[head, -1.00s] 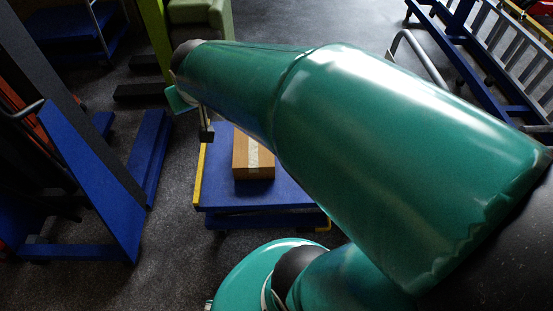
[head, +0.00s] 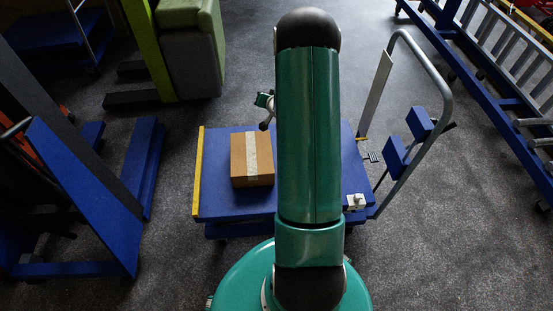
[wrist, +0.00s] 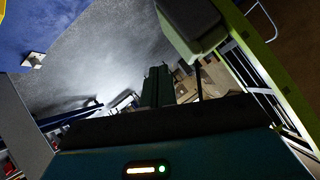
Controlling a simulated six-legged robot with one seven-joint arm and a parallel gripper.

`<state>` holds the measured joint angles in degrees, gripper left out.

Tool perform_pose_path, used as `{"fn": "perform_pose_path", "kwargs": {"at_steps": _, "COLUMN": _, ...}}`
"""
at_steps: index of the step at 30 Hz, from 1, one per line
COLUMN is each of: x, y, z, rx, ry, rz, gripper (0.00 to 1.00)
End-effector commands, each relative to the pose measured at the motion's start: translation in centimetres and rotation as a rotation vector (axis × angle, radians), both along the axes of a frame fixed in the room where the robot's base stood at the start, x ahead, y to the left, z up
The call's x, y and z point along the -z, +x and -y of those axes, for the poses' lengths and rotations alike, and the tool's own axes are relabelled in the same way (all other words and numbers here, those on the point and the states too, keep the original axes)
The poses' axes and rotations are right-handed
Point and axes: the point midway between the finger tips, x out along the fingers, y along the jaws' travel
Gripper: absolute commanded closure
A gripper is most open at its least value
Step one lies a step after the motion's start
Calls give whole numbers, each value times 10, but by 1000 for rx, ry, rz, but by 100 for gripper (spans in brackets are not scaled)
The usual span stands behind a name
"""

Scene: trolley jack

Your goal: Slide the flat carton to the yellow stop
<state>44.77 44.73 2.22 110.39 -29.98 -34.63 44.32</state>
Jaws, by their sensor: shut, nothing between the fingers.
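The flat carton (head: 252,160) is brown with a pale tape strip and lies on the blue trolley deck (head: 222,203). The yellow stop (head: 198,172) runs along the deck's left edge. A strip of bare deck shows between stop and carton. My gripper (head: 265,124) shows only partly, beside my arm at the carton's far edge. It is shut and empty; I cannot tell whether it touches the carton. The arm hides the deck just right of the carton. The wrist view shows part of the blue deck (wrist: 50,22) but no carton.
The trolley's grey handle (head: 432,75) with blue pads rises on the right. A small white block (head: 356,201) sits at the deck's right front corner. A blue frame (head: 85,190) stands left, a blue rack (head: 480,80) right. Grey floor between is clear.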

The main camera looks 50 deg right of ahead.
Motion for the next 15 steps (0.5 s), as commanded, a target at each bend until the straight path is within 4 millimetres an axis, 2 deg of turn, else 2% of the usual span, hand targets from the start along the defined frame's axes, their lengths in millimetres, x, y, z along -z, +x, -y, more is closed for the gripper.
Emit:
{"fn": "perform_pose_path", "kwargs": {"at_steps": 1, "x": 29, "y": -10, "z": 12, "rx": 21, "ry": 34, "rz": 25, "gripper": 100}}
{"fn": "perform_pose_path", "kwargs": {"at_steps": 7, "x": 115, "y": -47, "z": 41, "rx": 87, "ry": 163, "rz": 174, "gripper": 100}}
{"fn": "perform_pose_path", "kwargs": {"at_steps": 11, "x": 169, "y": -79, "z": 47, "rx": 131, "ry": 255, "rz": 281, "gripper": 100}}
{"fn": "perform_pose_path", "kwargs": {"at_steps": 15, "x": 223, "y": -118, "z": 42, "rx": 181, "ry": 363, "rz": 407, "gripper": 100}}
